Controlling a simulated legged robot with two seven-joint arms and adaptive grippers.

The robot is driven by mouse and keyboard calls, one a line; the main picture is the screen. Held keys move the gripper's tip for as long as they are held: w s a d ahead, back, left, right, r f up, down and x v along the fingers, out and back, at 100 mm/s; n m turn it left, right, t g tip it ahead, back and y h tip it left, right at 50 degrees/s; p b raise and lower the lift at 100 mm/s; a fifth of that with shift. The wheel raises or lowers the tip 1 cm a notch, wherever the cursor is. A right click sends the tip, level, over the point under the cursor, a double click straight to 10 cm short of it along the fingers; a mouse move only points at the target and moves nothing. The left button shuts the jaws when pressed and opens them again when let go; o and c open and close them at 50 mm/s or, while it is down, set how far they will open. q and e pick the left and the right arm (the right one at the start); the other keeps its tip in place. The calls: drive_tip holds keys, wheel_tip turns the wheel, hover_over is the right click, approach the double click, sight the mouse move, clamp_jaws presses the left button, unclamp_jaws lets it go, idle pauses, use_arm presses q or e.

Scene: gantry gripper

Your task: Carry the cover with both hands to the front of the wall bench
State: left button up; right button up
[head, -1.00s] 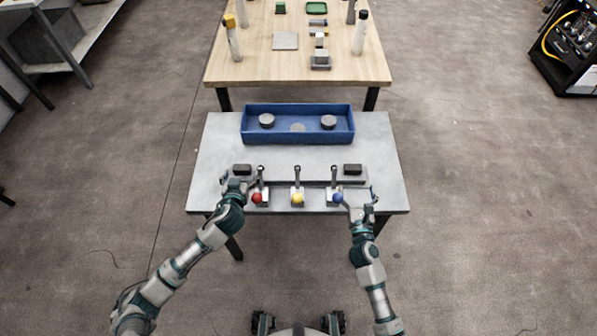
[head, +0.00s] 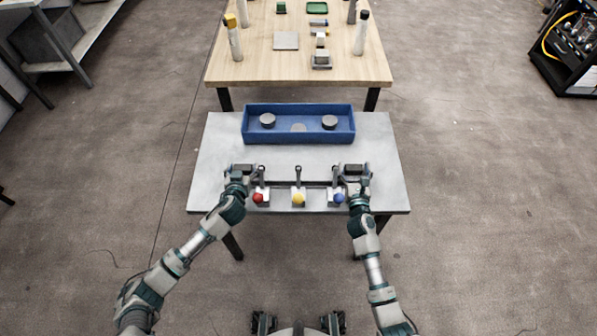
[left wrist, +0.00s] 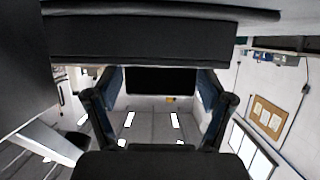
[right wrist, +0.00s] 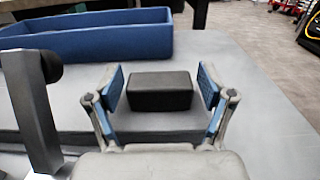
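A long flat grey panel (head: 299,174), which seems to be the cover, lies on the grey table. A black block stands at each end, the left one (head: 242,168) and the right one (head: 353,168). My left gripper (head: 238,172) is at the left block. In the left wrist view its fingers are spread apart, with a dark shape between them; whether they touch it is unclear. My right gripper (head: 362,176) is at the right block. In the right wrist view its fingers stand open on both sides of the block (right wrist: 160,92), with gaps.
Three levers with red (head: 258,198), yellow (head: 298,198) and blue (head: 339,198) knobs stand along the panel's near side. A blue tray (head: 299,138) with round grey pieces lies behind. A wooden table (head: 270,72) is beyond. A grey bench (head: 75,62) stands at upper left.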

use_arm(q)
clamp_jaws()
use_arm(e)
clamp_jaws()
